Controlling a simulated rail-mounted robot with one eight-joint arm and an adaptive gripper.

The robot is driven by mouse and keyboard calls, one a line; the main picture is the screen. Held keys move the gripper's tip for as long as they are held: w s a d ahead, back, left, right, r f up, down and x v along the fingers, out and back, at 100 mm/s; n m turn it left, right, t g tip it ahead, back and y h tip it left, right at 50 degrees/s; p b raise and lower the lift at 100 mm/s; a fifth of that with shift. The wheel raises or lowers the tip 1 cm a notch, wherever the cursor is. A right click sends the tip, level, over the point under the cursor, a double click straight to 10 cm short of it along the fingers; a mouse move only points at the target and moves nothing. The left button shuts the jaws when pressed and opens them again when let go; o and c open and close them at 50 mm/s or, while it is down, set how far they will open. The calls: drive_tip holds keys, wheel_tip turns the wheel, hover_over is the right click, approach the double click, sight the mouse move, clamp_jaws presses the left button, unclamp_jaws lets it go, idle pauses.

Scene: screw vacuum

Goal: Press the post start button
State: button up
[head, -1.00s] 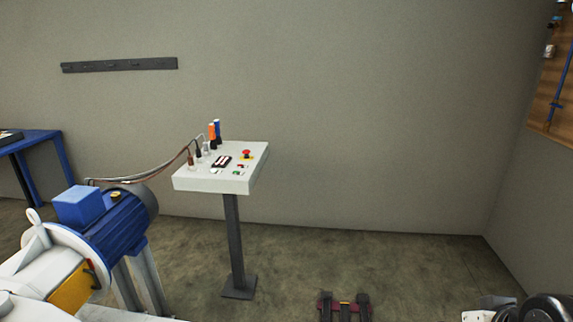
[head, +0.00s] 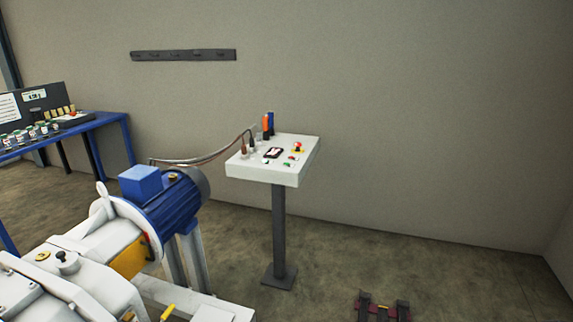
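The white control post (head: 262,174) stands on a dark pole in the middle of the head view. On its top I see a red mushroom button on a yellow base (head: 298,147), a small red button (head: 291,159), a green button (head: 286,163) and a dark panel with a light face (head: 272,153). Which one is the start button is too small to read. Orange and blue handles (head: 267,125) stand at its back edge. My gripper is not in view.
A blue motor (head: 170,203) on a white pump body (head: 85,262) fills the lower left. A blue workbench (head: 112,122) stands at the far left. A dark red and black floor item (head: 383,307) lies at the bottom. Floor right of the post is clear.

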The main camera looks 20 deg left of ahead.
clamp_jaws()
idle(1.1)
